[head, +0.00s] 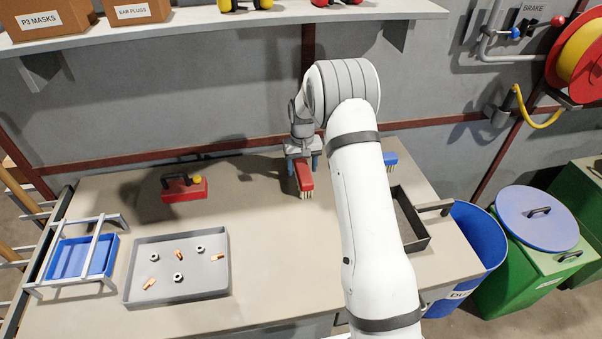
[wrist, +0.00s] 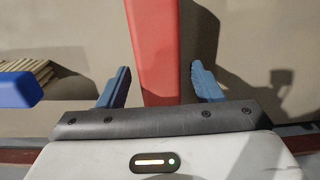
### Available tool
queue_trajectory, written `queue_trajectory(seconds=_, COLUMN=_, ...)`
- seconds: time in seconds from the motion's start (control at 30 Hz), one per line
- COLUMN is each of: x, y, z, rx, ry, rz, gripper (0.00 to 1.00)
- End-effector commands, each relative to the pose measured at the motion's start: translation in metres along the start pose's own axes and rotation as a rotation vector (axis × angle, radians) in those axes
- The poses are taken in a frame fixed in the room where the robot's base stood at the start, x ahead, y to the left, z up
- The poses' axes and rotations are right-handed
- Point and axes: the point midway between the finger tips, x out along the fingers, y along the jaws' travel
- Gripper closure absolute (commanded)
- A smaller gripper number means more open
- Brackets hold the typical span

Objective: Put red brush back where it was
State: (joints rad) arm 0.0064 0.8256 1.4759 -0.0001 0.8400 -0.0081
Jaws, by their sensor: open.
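The red brush (head: 305,178) with pale bristles is on the table near its back edge, below my gripper (head: 303,165). In the wrist view the red brush (wrist: 155,50) runs between the two blue fingers of my gripper (wrist: 161,85). The fingers are open, with a gap on each side of the brush. Its far end lies outside the wrist view, and my gripper hides part of it in the head view.
A blue brush (head: 390,158) lies to the right, also in the wrist view (wrist: 20,88). A dark tray (head: 408,228) is right, partly behind my arm.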

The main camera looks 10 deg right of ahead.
Motion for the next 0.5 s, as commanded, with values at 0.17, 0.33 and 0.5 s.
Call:
queue_trajectory(seconds=0.17, x=-0.041, y=0.000, z=-0.001, rx=0.000, ry=0.006, rz=0.000, gripper=0.40)
queue_trajectory(seconds=0.33, x=-0.072, y=0.001, z=-0.001, rx=0.001, ry=0.003, rz=0.000, gripper=0.40)
queue_trajectory(seconds=0.5, x=-0.089, y=0.001, z=0.000, rx=0.001, ry=0.002, rz=0.000, gripper=0.40)
